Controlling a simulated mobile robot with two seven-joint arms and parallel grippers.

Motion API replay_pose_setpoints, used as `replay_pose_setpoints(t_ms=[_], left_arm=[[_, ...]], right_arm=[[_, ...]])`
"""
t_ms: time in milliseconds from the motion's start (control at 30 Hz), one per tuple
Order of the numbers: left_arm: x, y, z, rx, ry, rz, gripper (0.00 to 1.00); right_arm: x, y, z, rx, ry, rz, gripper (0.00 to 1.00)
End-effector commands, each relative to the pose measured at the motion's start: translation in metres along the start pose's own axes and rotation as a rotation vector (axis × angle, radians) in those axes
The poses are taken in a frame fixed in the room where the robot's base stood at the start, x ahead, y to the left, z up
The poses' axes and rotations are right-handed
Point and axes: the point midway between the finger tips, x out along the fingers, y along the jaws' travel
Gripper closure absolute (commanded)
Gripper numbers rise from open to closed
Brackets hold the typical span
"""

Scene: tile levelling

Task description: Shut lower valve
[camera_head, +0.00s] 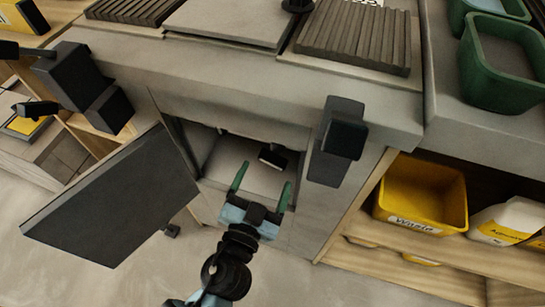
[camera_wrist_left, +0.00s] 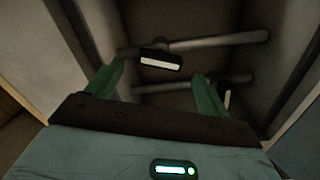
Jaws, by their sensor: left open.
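My left gripper (camera_head: 262,186) is open and empty at the mouth of an open cabinet under the counter, its green fingers pointing inside. In the left wrist view the gripper (camera_wrist_left: 158,72) faces two pipes. The upper pipe (camera_wrist_left: 220,41) carries a dark valve handle (camera_wrist_left: 161,61) with a white stripe, lying between the fingertips in the picture. The lower pipe (camera_wrist_left: 237,79) carries the lower valve (camera_wrist_left: 227,98), partly hidden behind the right finger; its handle angle is hard to tell. One striped handle (camera_head: 273,157) shows in the head view. I see no contact. My right gripper is not in view.
The cabinet door (camera_head: 110,200) stands open on the left. A dark block (camera_head: 343,140) is on the cabinet front to the right. A yellow bin (camera_head: 424,197) and a white bottle (camera_head: 508,220) sit on the right shelf. Cabinet walls are close around the pipes.

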Motion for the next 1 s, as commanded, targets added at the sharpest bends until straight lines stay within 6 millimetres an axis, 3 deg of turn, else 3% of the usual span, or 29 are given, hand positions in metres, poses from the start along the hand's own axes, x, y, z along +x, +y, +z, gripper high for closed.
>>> replay_pose_setpoints(t_ms=[200,400,800,1000], left_arm=[[0.033,-0.001,-0.002,0.001,0.003,0.000,0.20],[0.054,0.000,-0.001,0.000,0.000,0.000,0.20],[0.061,0.000,0.000,-0.001,-0.001,0.000,0.20],[0.060,0.000,0.000,-0.001,-0.001,0.000,0.45]], right_arm=[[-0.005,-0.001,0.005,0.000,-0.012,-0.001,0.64],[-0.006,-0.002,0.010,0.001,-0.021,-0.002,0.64],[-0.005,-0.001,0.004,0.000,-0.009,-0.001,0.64],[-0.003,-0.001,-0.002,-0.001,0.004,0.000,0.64]])
